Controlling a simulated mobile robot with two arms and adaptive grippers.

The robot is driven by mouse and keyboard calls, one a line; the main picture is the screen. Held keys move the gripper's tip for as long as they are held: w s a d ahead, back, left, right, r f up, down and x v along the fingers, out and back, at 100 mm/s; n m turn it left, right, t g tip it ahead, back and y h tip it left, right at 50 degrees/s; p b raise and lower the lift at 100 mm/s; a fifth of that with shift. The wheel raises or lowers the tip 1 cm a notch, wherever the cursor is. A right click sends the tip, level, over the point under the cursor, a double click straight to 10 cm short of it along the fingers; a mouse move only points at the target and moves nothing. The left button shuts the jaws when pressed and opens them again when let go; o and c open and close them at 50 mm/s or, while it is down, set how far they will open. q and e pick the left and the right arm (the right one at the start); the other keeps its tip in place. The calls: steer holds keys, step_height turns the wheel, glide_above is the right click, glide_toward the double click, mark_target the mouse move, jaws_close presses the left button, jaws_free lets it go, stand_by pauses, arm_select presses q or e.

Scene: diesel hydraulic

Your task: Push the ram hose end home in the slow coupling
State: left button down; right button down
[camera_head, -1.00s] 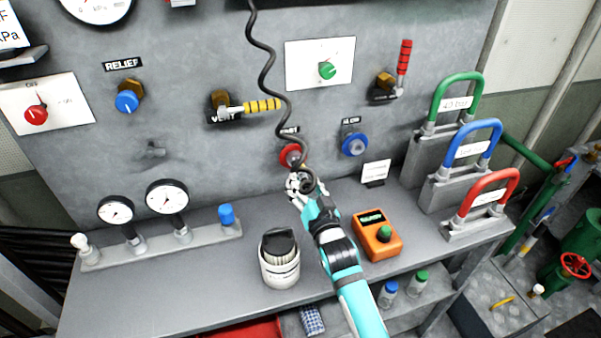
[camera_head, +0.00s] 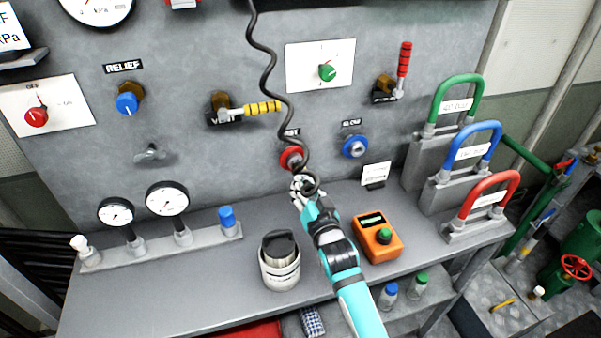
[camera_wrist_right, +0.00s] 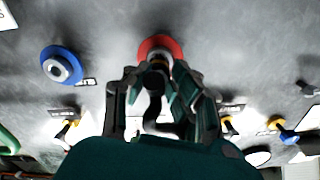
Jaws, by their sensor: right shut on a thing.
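The blue ring coupling (camera_head: 355,146) sits on the grey panel under a label that reads SLOW. It also shows at the left of the right wrist view (camera_wrist_right: 61,66), with nothing in its bore. The red ring coupling (camera_head: 291,157) is to its left, under a label partly hidden by the hose. The black coiled ram hose (camera_head: 267,80) hangs down the panel to my right gripper (camera_head: 302,187). That gripper is shut on the hose end, just below and in front of the red coupling. The fingers hide most of the end; I cannot tell whether it touches the red coupling.
An orange handheld box (camera_head: 378,238) and a white canister (camera_head: 280,262) stand on the bench beside my right arm. A small white card (camera_head: 375,174) stands below the blue coupling. Coloured handle weights (camera_head: 485,205) stand at the right, gauges (camera_head: 167,199) at the left.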

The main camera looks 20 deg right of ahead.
steer(key=shift+s, duration=0.15)
steer(key=shift+s+d+p, duration=0.1)
steer(key=shift+s+p, duration=0.85)
steer(key=shift+s, duration=0.65)
steer(key=shift+s, duration=0.15)
steer(key=shift+s+r+p, duration=0.1)
steer(key=shift+s+p, duration=0.45)
steer(key=shift+s, duration=0.1)
steer(key=shift+s+d+p, duration=0.1)
steer(key=shift+s+p, duration=0.4)
steer(key=shift+s, duration=0.75)
